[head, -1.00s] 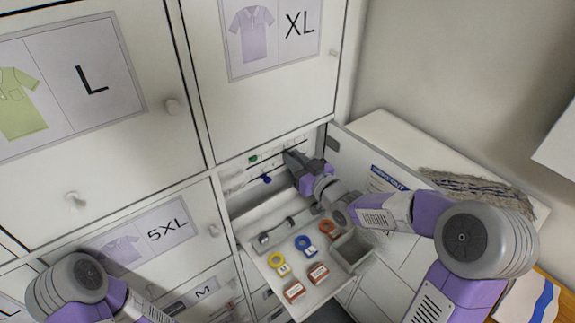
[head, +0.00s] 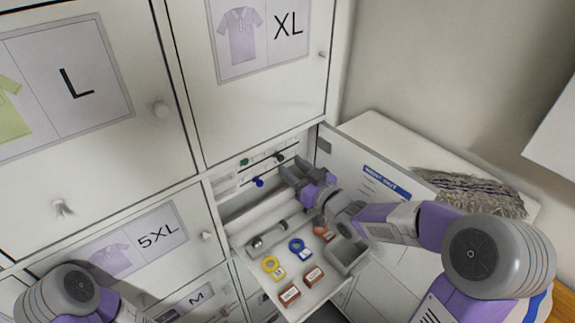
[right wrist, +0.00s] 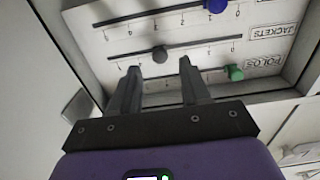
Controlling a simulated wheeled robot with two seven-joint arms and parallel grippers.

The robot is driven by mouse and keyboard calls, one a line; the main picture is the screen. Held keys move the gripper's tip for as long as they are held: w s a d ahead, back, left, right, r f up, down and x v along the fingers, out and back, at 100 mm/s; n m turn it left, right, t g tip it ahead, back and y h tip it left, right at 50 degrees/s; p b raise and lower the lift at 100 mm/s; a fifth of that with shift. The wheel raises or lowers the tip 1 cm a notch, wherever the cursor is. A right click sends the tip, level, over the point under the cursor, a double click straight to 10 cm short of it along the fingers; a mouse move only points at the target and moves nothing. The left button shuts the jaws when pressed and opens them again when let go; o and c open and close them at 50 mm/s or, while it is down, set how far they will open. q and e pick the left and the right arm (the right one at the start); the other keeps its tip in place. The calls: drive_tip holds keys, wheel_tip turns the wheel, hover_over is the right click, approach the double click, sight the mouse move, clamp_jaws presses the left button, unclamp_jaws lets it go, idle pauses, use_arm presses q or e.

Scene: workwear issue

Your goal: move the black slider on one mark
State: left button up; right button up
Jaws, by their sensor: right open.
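The black slider (right wrist: 160,53) is a dark round knob on the middle slot of a white panel in the right wrist view, which shows the panel upside down. It stands partway along its slot, near a tick I cannot read. In the head view the black slider (head: 280,157) shows just beyond my fingertips. My right gripper (head: 291,167) is open and empty; in the right wrist view its two fingers (right wrist: 160,68) point at the panel, either side of the knob's line, apparently short of it. My left gripper is out of view; only its arm shows.
A blue slider (right wrist: 215,5) and a green slider (right wrist: 235,72) sit on the neighbouring slots. Below the panel, a pulled-out tray (head: 306,303) holds coloured rings, red-brown blocks and a grey bin (head: 346,256). An open door (head: 375,180) stands to the right.

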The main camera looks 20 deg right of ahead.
drive_tip(key=shift+v, duration=2.05)
